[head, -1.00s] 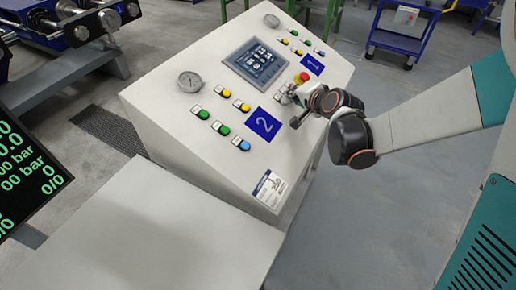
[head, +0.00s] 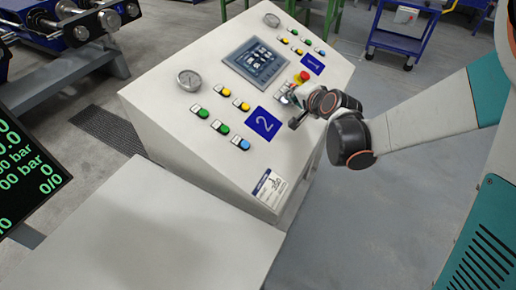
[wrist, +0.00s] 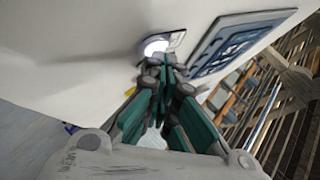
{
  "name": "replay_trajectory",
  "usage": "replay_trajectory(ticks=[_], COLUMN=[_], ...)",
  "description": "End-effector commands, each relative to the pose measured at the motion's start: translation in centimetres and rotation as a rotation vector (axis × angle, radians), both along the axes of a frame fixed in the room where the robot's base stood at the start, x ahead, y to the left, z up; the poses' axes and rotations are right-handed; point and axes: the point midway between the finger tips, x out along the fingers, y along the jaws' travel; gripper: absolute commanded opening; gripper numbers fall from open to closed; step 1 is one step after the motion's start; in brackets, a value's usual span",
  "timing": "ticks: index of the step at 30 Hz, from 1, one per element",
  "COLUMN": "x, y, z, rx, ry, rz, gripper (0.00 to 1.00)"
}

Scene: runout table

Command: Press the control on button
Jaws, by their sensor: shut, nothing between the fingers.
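The white control console (head: 220,140) carries several buttons on its sloped top. In the wrist view a white, brightly lit round button (wrist: 155,47) on a grey label plate sits right at my fingertips. I take it to be the control on button, but its label is not readable. My gripper (wrist: 165,62) is shut and empty, its tips at the lower edge of this button; whether they touch it I cannot tell. In the head view my gripper (head: 288,99) is over the console's right part, below the red emergency button (head: 304,76), and largely hides the lit button.
A touch screen (head: 256,62) lies left of my gripper. Green, yellow and blue buttons (head: 222,112) and a blue plate marked 2 (head: 263,123) are nearby.

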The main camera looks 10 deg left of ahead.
Motion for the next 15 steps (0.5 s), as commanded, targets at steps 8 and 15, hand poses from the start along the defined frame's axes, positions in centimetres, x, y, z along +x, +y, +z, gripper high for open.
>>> replay_trajectory(ticks=[8, 15], x=[-0.1, -0.2], y=[-0.2, -0.6], z=[0.5, 1.7], rx=[0.0, 0.0], ry=[0.0, 0.0], rz=[0.0, 0.0], gripper=[0.0, 0.0])
